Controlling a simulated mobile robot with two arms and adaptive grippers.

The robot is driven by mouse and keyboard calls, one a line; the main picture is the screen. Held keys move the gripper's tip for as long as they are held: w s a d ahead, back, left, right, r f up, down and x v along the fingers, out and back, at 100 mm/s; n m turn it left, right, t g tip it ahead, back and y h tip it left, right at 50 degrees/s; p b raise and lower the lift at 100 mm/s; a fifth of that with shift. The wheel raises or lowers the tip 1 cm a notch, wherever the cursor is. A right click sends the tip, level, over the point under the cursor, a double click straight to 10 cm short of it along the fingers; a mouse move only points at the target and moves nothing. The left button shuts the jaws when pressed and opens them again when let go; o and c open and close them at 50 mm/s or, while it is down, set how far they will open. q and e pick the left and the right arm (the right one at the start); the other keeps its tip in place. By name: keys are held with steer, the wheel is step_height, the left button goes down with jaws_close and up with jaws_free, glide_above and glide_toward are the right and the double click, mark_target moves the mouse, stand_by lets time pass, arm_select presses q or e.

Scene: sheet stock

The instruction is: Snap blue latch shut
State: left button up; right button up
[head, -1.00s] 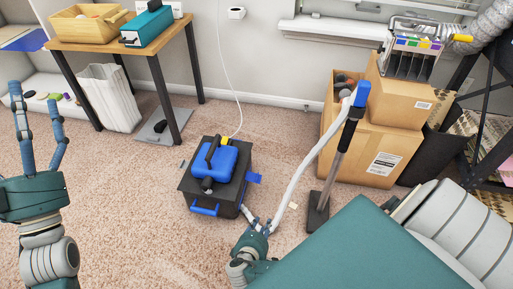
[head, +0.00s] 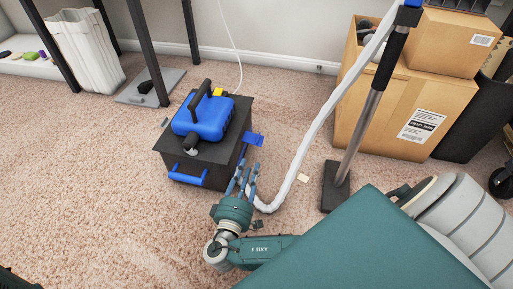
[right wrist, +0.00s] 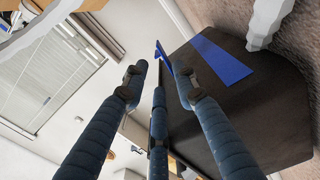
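A black box (head: 222,160) stands on the carpet with a blue unit with a black handle (head: 202,117) on top. The blue latch (head: 254,139) sticks out from the box's right side in the head view. A smaller blue piece shows edge-on beyond the fingertips. My right gripper (head: 247,168) is just below the latch, beside the box. Its fingers are spread and empty; whether one touches the latch I cannot tell. My left gripper is out of view.
A white hose (head: 305,155) curves past my right gripper up to an upright floor tool (head: 365,115). Cardboard boxes (head: 405,95) stand behind it. A blue handle (head: 188,175) is on the box's front. Carpet to the left is clear.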

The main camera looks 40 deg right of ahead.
mark_target(253, 137)
steer(key=b+x, duration=0.5)
steer(key=x, duration=0.5)
jaws_close()
